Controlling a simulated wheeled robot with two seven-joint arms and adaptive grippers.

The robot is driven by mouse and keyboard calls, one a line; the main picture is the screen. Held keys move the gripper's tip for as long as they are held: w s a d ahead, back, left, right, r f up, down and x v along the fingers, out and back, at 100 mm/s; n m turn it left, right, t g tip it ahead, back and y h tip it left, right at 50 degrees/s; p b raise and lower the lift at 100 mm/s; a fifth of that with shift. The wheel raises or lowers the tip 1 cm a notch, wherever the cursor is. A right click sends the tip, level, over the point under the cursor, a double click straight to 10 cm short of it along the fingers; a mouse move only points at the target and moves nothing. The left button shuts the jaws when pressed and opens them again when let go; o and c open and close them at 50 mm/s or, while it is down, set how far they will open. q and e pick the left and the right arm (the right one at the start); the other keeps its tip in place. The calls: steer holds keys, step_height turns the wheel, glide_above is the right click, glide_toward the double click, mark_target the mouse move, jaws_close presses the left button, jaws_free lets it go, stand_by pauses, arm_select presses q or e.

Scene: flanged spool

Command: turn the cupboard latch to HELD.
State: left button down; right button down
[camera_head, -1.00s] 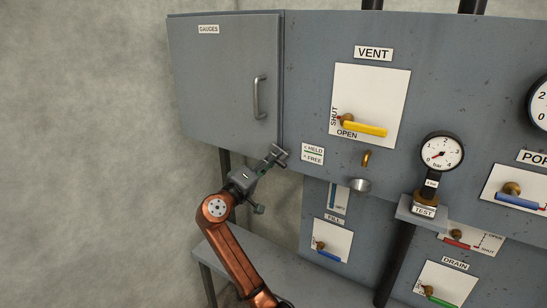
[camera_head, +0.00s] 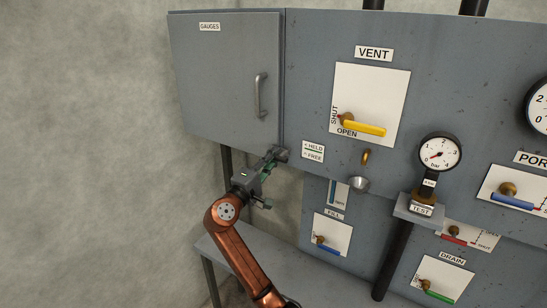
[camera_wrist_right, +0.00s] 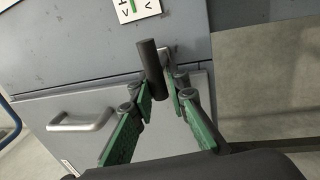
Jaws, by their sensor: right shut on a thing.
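The cupboard (camera_head: 225,80) labelled GAUGES has its door closed, with a bar handle (camera_head: 260,96). The HELD/FREE label (camera_head: 313,151) is on the panel just right of the door's lower corner. My right gripper (camera_head: 275,159) is at that corner, left of the label. In the right wrist view, the latch's dark round bar (camera_wrist_right: 152,68) stands at the fingertips of my right gripper (camera_wrist_right: 160,88), which are shut on it. The door handle (camera_wrist_right: 84,121) and part of the label (camera_wrist_right: 137,8) also show there. The latch's pivot and exact angle are mostly hidden. My left gripper is out of view.
Right of the label are the yellow VENT lever (camera_head: 364,129), a brass hook (camera_head: 366,157) and a small metal cup (camera_head: 359,183). A gauge (camera_head: 439,153) stands on a TEST bracket. A grey bench (camera_head: 320,282) lies below. Left of the cupboard is bare wall.

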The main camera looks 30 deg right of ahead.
steer(key=shift+r, duration=0.15)
steer(key=c, duration=1.9)
jaws_free()
steer(key=v, duration=1.2)
